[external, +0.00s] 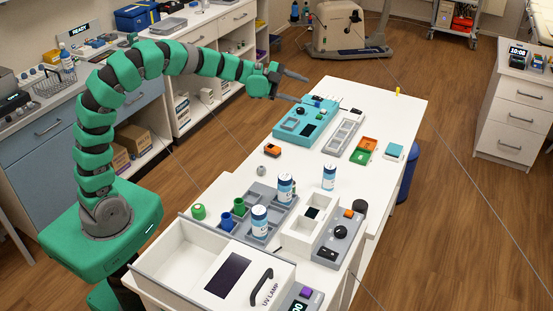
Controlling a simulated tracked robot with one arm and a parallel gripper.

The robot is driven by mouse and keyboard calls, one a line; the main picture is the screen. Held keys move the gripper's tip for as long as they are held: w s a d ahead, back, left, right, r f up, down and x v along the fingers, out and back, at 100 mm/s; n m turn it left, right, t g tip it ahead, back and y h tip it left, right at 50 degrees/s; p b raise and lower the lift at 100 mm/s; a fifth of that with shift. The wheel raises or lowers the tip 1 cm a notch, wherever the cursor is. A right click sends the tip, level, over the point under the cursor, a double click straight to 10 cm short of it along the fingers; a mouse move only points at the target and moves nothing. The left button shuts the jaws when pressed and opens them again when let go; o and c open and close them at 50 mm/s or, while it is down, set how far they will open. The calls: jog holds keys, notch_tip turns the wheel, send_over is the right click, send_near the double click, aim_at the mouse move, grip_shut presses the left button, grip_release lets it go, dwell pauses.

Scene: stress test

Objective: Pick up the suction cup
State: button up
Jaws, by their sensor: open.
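My gripper (304,91) is at the upper middle of the external view, with its two dark fingers spread apart and nothing visible between them. It is above the far part of the white table, close to the teal device (291,127). I cannot pick out the suction cup for sure. A small grey rounded piece (261,171) lies on the near left part of the table, well below my gripper in the picture; it is too small to identify.
White-and-blue bottles (329,177), coloured cups and a grey compartment tray (262,188) crowd the near part. A UV lamp drawer (190,250) stands open in front.

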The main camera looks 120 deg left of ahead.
jog(key=s+a+f+g+h, duration=0.1)
jog(key=s+f+g+h, duration=0.15)
jog(key=s+f, duration=0.9)
jog(key=n+h+b, duration=0.2)
jog(key=n+h, duration=0.1)
jog(key=h, duration=0.2)
send_near(258, 167)
jog(key=w+f, duration=0.1)
jog(key=w+f+b, duration=0.1)
jog(key=shift+d+f+t, duration=0.25)
jog(key=shift+d+f, duration=0.15)
jog(key=shift+a+b+x, duration=0.2)
jog(key=shift+b+x, duration=0.5)
jog(key=shift+x, duration=0.8)
jog(key=shift+a+b+x, duration=0.25)
jog(key=shift+b+x, duration=0.4)
jog(key=shift+x, duration=0.8)
jog(key=shift+w, duration=0.1)
jog(key=c, duration=1.1)
